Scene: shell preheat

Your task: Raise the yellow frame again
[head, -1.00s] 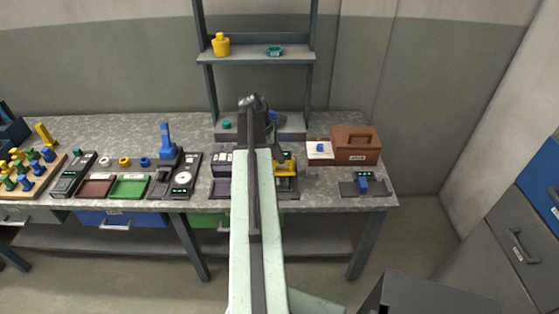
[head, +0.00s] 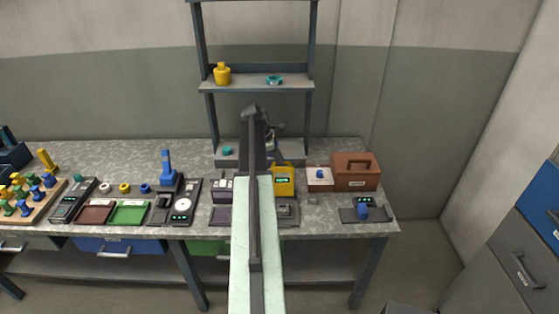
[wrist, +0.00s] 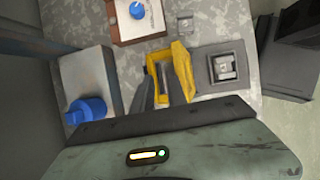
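The yellow frame (head: 283,181) stands raised at the back of its dark base on the bench in the head view, partly behind my arm. In the wrist view the yellow frame (wrist: 182,68) shows as a hollow frame beside a dark base with a grey square block (wrist: 222,67). My gripper (wrist: 154,88) is at the frame, its dark fingers on either side of the frame's left bar. Whether they are closed on that bar is not clear. In the head view my arm hides the fingertips.
A white-topped box with a blue knob (head: 320,174) and a brown case (head: 355,170) stand close to the frame's right. Behind is a shelf rack (head: 255,86) with a yellow bottle (head: 222,74). A blue piece (wrist: 86,109) is near my gripper in the wrist view.

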